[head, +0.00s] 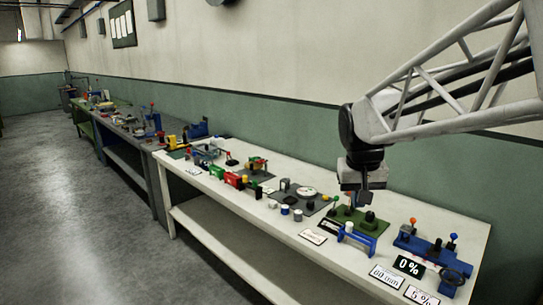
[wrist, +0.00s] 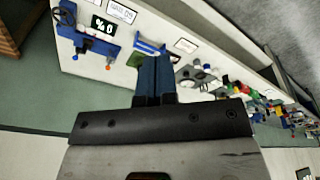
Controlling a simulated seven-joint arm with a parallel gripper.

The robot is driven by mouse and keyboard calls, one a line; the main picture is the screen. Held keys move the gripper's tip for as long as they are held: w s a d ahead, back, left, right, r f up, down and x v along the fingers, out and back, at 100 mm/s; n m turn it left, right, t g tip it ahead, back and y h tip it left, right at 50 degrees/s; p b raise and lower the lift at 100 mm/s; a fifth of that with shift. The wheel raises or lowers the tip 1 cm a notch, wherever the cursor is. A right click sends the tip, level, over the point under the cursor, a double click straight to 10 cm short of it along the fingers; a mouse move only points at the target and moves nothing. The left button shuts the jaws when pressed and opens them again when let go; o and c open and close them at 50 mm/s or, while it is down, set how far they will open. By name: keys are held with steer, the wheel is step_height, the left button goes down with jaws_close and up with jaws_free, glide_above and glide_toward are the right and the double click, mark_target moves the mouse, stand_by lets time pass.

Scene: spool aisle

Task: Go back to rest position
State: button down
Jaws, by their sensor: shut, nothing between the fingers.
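My gripper (head: 364,196) hangs from my arm at the right of the head view, above the white bench and over the green fixture (head: 362,217). Its tip points down and looks close to the fixture; I cannot tell whether they touch. In the wrist view my gripper's two fingers (wrist: 155,58) lie together, shut with nothing between them. Part of the green fixture is hidden behind them there.
The white bench (head: 262,233) carries a blue fixture (head: 432,255) with a handwheel at right, a blue bracket (head: 347,238), small cylinders and several label cards. Grey and green benches stand farther left. The wall is behind; the floor (head: 75,220) is clear.

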steer(key=s+f, duration=0.4)
steer(key=s, duration=0.8)
steer(key=s+a+f, duration=0.1)
steer(key=s+f, duration=0.4)
steer(key=s, duration=0.7)
steer(key=shift+f+t+y, duration=0.15)
steer(key=shift+t+y, duration=0.15)
